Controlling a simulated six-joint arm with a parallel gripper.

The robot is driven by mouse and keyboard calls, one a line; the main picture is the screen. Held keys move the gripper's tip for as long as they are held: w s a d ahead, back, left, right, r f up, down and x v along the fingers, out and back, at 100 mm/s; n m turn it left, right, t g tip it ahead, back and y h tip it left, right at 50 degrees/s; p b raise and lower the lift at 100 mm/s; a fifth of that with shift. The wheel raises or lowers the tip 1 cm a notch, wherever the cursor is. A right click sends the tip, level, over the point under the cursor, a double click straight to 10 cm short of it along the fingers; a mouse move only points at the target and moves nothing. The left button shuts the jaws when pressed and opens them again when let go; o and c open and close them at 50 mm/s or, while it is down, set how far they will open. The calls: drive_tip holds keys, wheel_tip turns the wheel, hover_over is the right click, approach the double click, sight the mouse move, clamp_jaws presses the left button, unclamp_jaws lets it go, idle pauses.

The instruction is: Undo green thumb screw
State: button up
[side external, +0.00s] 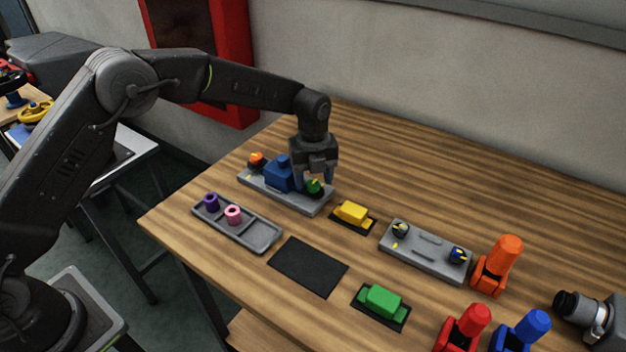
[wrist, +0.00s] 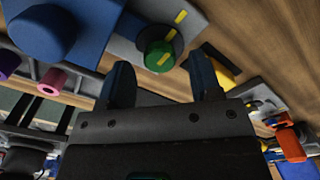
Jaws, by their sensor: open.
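The green thumb screw (side external: 314,187) sits at the right end of a grey fixture plate (side external: 303,203), beside a blue block (side external: 280,174). It has a yellow stripe on top. In the wrist view the green thumb screw (wrist: 158,56) lies just beyond and between my open fingertips, and the blue block (wrist: 60,35) is to its left. My gripper (side external: 314,181) points down over the right end of the plate. In the wrist view my gripper (wrist: 162,80) is open, with nothing between the fingers. Whether a finger touches the screw is unclear.
An orange knob (side external: 257,160) is at the plate's other end. A grey tray (side external: 262,236) holds purple and pink pieces. A yellow block (side external: 353,213), green block (side external: 382,300) and second grey plate (side external: 428,266) stand right. The table behind my gripper is clear.

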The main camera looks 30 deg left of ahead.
drive_tip(key=shift+f, duration=0.7)
drive_tip(key=shift+c, duration=0.4)
drive_tip(key=c, duration=0.9)
drive_tip(key=shift+o, duration=0.2)
